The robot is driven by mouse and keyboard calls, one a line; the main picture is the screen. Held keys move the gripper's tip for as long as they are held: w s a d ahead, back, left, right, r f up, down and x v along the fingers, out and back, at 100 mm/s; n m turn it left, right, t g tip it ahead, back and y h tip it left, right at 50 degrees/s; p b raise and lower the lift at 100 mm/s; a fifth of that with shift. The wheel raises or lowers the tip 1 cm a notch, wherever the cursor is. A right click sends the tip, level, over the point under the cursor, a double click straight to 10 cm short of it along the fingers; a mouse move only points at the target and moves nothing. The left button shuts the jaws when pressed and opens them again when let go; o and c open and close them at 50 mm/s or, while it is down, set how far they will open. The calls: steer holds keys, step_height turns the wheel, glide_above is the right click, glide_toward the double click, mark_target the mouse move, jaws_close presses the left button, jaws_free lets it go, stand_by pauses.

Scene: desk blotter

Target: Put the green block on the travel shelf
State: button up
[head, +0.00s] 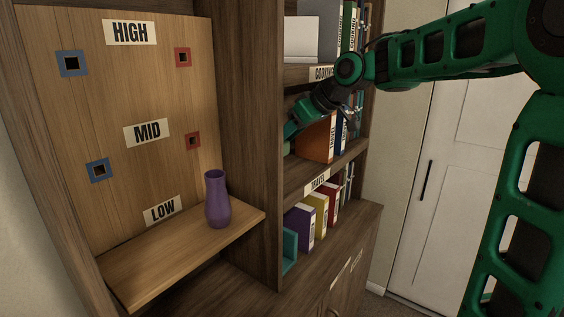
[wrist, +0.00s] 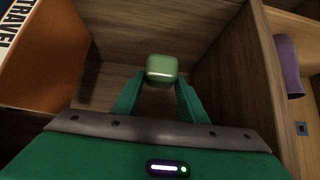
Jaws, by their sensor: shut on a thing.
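The green block (wrist: 162,69) is held between the fingertips of my gripper (wrist: 160,88) in the wrist view. In the head view my gripper (head: 291,129) reaches into the bookcase bay above the travel shelf (head: 297,171), left of its books. The shelf's front edge carries a travel label (head: 317,182). I cannot tell whether the block touches the shelf board.
An orange travel book (head: 315,140) stands close to my gripper; it also shows in the wrist view (wrist: 45,55). A wooden upright (head: 250,100) borders the bay on the left. A purple vase (head: 216,200) stands on the low shelf (head: 165,262) beyond it.

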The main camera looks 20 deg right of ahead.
mark_target(287, 156)
steer(key=shift+s+d+f, duration=0.1)
steer(key=shift+f, duration=1.25)
steer(key=shift+w+f, duration=0.2)
steer(key=shift+f, duration=1.45)
steer(key=shift+f, duration=0.1)
steer(key=o, duration=1.4)
steer(key=shift+c, duration=0.2)
steer(key=v, duration=1.2)
steer(key=s+d+f+m+g+h, duration=0.1)
steer(key=s+d+f+m+g, duration=0.1)
steer(key=s+d+f+m, duration=0.2)
steer(key=s+d+f+m+g+h, duration=0.2)
steer(key=s+f, duration=0.9)
steer(key=s, duration=0.7)
steer(key=s+d+f+m+g+h, duration=0.2)
steer(key=s+d+f+m, duration=0.4)
steer(key=s, duration=0.5)
steer(key=shift+d+f+m+g, duration=0.4)
steer(key=shift+f+m+g, duration=0.3)
steer(key=shift+f+m, duration=0.1)
